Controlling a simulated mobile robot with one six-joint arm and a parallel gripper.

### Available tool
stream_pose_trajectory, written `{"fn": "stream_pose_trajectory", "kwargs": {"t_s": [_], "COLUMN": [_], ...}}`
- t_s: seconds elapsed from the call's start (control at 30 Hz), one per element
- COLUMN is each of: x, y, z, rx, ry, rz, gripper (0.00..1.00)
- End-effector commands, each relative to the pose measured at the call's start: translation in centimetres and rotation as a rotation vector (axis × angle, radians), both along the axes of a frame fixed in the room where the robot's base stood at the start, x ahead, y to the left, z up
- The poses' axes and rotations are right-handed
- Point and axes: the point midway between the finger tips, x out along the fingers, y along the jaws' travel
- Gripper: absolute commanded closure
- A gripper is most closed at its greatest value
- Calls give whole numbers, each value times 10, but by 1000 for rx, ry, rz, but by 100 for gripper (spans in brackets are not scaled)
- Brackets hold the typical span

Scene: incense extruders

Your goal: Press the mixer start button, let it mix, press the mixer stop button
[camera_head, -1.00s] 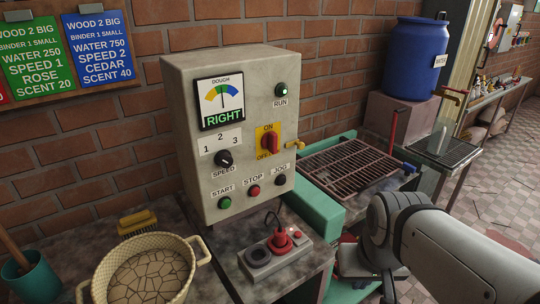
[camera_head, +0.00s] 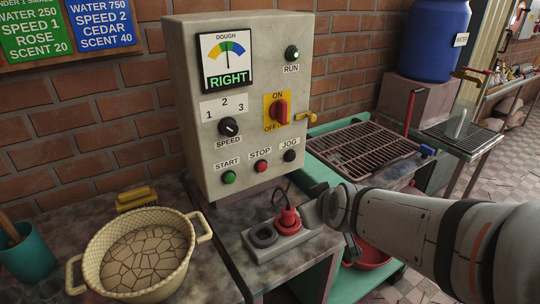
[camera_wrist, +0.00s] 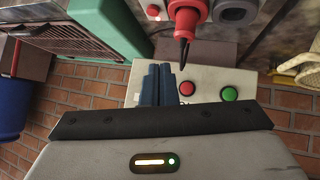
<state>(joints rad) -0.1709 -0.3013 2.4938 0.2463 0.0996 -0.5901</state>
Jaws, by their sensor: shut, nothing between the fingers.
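The grey control box (camera_head: 190,130) stands against the brick wall. Its green start button (camera_head: 228,177), red stop button (camera_head: 261,167) and dark jog button (camera_head: 290,156) sit along its lower front. In the wrist view the picture is upside down; my gripper (camera_wrist: 165,85) is shut and empty, in front of the panel beside the stop button (camera_wrist: 187,89). The start button (camera_wrist: 229,94) is farther right. Contact with the panel cannot be told. In the head view my fingertips cannot be made out.
A socket block with a red plug (camera_head: 288,218) sits below the panel, close to my arm. A cream basin (camera_head: 105,245) stands left on the counter. A red rotary switch (camera_head: 278,110) and a speed knob (camera_head: 228,126) stick out above the buttons.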

Motion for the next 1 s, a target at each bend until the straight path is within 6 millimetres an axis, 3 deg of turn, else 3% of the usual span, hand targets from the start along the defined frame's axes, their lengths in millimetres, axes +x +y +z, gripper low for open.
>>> {"fn": "stream_pose_trajectory", "kwargs": {"t_s": [0.03,0.2,0.37,0.5,0.7,1.0], "x": [15,57,78,80,68,61], "y": [10,38,53,60,64,64], "z": [-21,-29,-36,-40,-42,-37], "rx": [-34,-180,-385,-587,-819,-912], "ry": [-82,-413,-697,-896,-1059,-1112], "rz": [34,121,108,45,-57,-110], "gripper": [100,100,100,100,100,100]}}
